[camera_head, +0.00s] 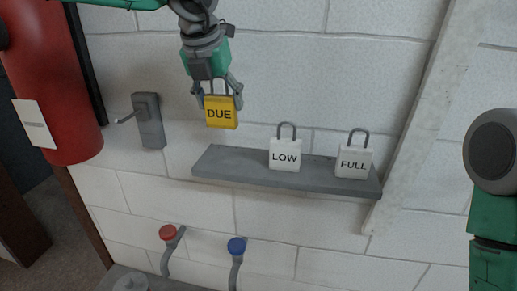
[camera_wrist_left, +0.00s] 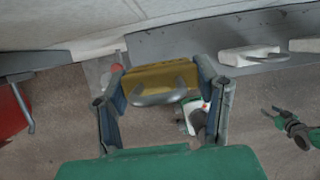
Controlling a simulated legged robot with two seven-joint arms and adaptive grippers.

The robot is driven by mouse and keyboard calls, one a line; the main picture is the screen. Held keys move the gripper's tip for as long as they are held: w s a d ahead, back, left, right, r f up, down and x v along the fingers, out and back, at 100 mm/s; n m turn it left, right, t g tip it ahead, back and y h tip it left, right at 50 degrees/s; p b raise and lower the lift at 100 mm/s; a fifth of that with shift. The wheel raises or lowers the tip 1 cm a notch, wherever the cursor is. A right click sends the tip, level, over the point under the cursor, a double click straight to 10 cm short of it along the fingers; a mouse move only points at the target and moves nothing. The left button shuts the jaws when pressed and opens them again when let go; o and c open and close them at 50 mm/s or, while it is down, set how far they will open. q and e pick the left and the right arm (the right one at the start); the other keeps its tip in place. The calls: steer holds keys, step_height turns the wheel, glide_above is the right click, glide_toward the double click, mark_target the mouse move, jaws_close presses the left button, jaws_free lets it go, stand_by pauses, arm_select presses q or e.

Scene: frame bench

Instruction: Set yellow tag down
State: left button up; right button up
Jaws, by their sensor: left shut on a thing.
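The yellow tag (camera_head: 221,113) reads DUE and has a grey loop on top. My left gripper (camera_head: 219,93) is shut on it and holds it upright, above and near the left end of the grey shelf (camera_head: 232,171). In the left wrist view the yellow tag (camera_wrist_left: 158,77) sits between the fingers of the left gripper (camera_wrist_left: 163,88), its loop toward the camera. A white tag reading LOW (camera_head: 285,157) and a white tag reading FULL (camera_head: 352,163) stand on the shelf. My right gripper does not show; only part of that arm is at the right edge.
The shelf's left part is bare. A grey lever handle (camera_head: 149,121) and a red cylinder (camera_head: 62,90) are on the left. A slanted white post (camera_head: 424,110) stands right of the shelf. A red knob (camera_head: 167,232) and a blue knob (camera_head: 236,246) are below.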

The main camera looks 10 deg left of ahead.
mark_target(218, 127)
arm_select(q)
steer(key=f, duration=0.7)
steer(key=shift+a+f, duration=0.2)
steer(key=shift+d+f, duration=0.2)
steer(key=shift+f, duration=0.2)
steer(key=o, duration=1)
steer(key=shift+a+f, duration=0.1)
steer(key=shift+o, duration=1.3)
steer(key=shift+a, duration=0.15)
steer(key=shift+r, duration=0.35)
steer(key=v, duration=1.1)
steer(key=shift+r, duration=0.25)
